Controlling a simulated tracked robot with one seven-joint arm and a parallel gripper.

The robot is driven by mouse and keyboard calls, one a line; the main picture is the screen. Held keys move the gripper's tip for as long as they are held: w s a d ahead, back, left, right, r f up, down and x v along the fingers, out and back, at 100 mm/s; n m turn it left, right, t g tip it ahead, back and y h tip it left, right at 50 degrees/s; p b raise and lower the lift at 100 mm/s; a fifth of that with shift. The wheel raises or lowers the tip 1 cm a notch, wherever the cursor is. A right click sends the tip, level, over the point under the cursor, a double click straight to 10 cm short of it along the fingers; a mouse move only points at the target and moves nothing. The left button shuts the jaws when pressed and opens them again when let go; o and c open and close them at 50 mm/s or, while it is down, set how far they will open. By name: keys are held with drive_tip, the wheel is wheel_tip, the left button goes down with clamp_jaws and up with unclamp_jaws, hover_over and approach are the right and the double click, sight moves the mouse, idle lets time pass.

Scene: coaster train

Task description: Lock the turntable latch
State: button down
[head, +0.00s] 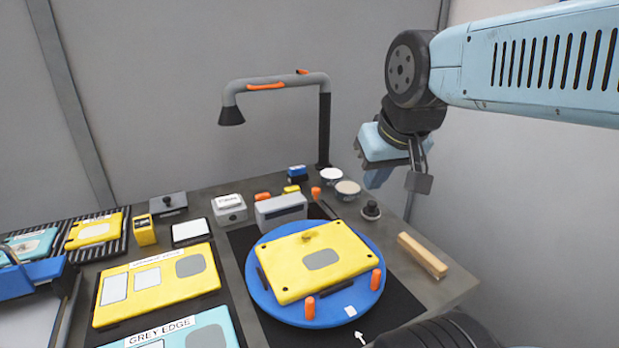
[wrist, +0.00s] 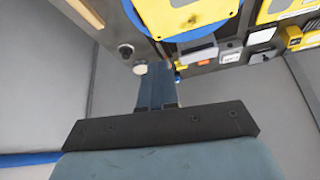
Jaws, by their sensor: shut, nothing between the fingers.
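The blue round turntable (head: 262,292) stands on a black mat at the front of the bench, with a yellow plate (head: 315,262) on top. Orange pegs (head: 310,307) and (head: 375,279) stand at its near and right rim. A grey block (head: 281,210) sits behind its far edge, and a black knob (head: 371,210) sits to its right. I cannot tell which part is the latch, or its state. My gripper (head: 377,178) is raised above the right back of the bench, clear of the turntable. Its fingers (wrist: 155,72) are shut and empty. The turntable (wrist: 200,32) shows at the wrist view's top.
A wooden bar (head: 422,255) lies at the bench's right edge. A lamp (head: 280,84) arches over the back. Two small round dishes (head: 347,190) and (head: 331,176) stand near its post. Yellow and blue panels (head: 157,283) fill the left side. A wall is close behind.

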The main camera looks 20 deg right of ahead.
drive_tip(key=w+m+g, duration=0.1)
drive_tip(key=w+m, duration=0.1)
drive_tip(key=w, duration=1.7)
drive_tip(key=w+f, duration=0.5)
drive_tip(key=w, duration=0.4)
drive_tip(key=w+d+f+m+h, duration=0.1)
drive_tip(key=w+f, duration=0.4)
drive_tip(key=w, duration=0.4)
drive_tip(key=shift+f+g, duration=0.25)
drive_tip(key=shift+g, duration=0.15)
drive_tip(key=shift+f, duration=0.1)
